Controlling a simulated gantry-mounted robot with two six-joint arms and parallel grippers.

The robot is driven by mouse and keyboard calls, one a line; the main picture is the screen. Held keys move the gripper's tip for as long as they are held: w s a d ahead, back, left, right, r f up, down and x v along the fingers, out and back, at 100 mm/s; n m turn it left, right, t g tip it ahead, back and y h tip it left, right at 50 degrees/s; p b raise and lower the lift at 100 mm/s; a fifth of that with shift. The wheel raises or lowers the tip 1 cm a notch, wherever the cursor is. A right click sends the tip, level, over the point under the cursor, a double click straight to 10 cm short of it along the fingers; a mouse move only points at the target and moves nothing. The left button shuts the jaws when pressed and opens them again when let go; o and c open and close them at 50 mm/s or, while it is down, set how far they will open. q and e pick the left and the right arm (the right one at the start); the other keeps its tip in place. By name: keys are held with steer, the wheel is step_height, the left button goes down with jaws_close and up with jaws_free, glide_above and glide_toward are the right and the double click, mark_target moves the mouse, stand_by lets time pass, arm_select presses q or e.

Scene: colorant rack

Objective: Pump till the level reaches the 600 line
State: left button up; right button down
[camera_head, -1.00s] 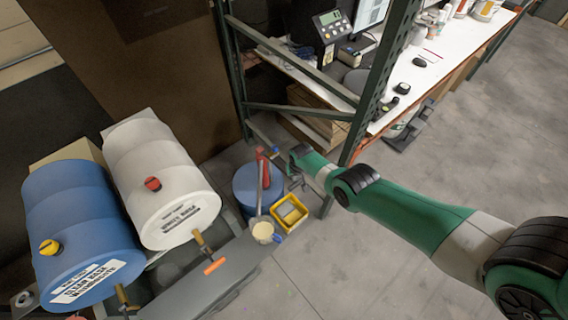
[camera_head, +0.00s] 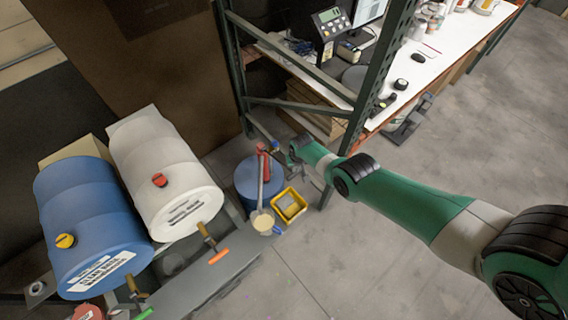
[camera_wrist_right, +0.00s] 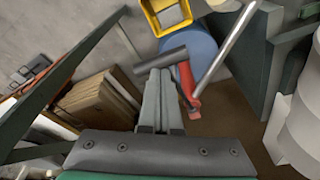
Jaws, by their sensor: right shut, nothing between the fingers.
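The blue drum (camera_head: 249,183) stands on the floor beside the rack post, with a red pump (camera_head: 264,160) and a long grey tube on top. A cream container (camera_head: 263,222) with a blue handle sits by the tube's lower end. Its lines and level are too small to read. In the right wrist view, my right gripper (camera_wrist_right: 160,80) is shut and empty, its tips close to the dark grey bar (camera_wrist_right: 160,60) joined to the red pump part (camera_wrist_right: 188,85). Whether they touch is unclear. In the head view its fingertips are hard to make out. My left gripper is not in view.
A yellow tray (camera_head: 303,203) stands right of the blue drum. A white barrel (camera_head: 160,150) and a blue barrel (camera_head: 90,215) lie on their sides at left. A green rack post (camera_head: 378,80) and a white bench (camera_head: 440,58) stand behind my right arm. Floor at lower right is clear.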

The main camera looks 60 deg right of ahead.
step_height(320, 180, up, 5)
steer(key=p, duration=0.4)
steer(key=shift+r, duration=0.1)
steer(key=shift+w, duration=0.1)
